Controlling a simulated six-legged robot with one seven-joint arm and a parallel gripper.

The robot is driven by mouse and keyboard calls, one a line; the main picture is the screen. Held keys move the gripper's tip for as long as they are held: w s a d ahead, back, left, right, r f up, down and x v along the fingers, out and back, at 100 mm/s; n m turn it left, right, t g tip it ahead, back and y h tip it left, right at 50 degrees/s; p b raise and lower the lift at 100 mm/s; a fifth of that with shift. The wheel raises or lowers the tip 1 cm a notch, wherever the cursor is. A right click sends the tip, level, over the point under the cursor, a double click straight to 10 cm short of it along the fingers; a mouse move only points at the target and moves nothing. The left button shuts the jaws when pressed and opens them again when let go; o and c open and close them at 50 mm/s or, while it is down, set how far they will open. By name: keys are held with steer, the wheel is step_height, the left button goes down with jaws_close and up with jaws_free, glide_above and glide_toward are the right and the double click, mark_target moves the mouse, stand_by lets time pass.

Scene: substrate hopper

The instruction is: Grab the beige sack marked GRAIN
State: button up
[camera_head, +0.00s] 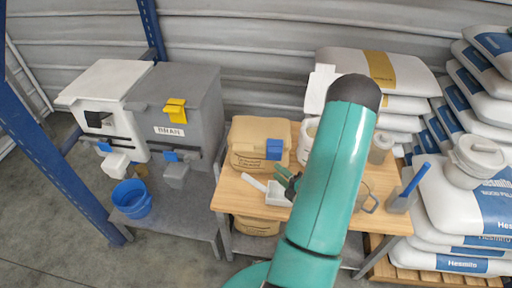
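A beige sack (248,132) stands upright at the back left of the wooden table, with a blue clip or patch on its front right. It has dark print on its front, too small to read. A second beige sack (257,226) sits low under the table, partly hidden by the tabletop. My gripper (287,180) shows only in part, to the left of my teal arm, just in front of and slightly right of the upper sack. My arm hides most of it, so its opening is unclear.
On the table (235,201) are a white scoop or tray (273,194), a clear jug (368,198) and a blue-handled tool (412,184). A hopper marked BRAN (188,100) and a blue bucket (132,199) stand left. White sacks (440,200) are stacked right.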

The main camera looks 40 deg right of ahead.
glide_toward(260, 148)
steer(key=w+a+r, duration=0.1)
steer(key=w+a, duration=0.2)
steer(key=w, duration=0.6)
steer(key=shift+a+r, duration=0.25)
steer(key=shift+s, duration=0.1)
steer(key=shift+c, duration=0.2)
jaws_close()
steer(key=shift+r, duration=0.1)
stand_by(0.7)
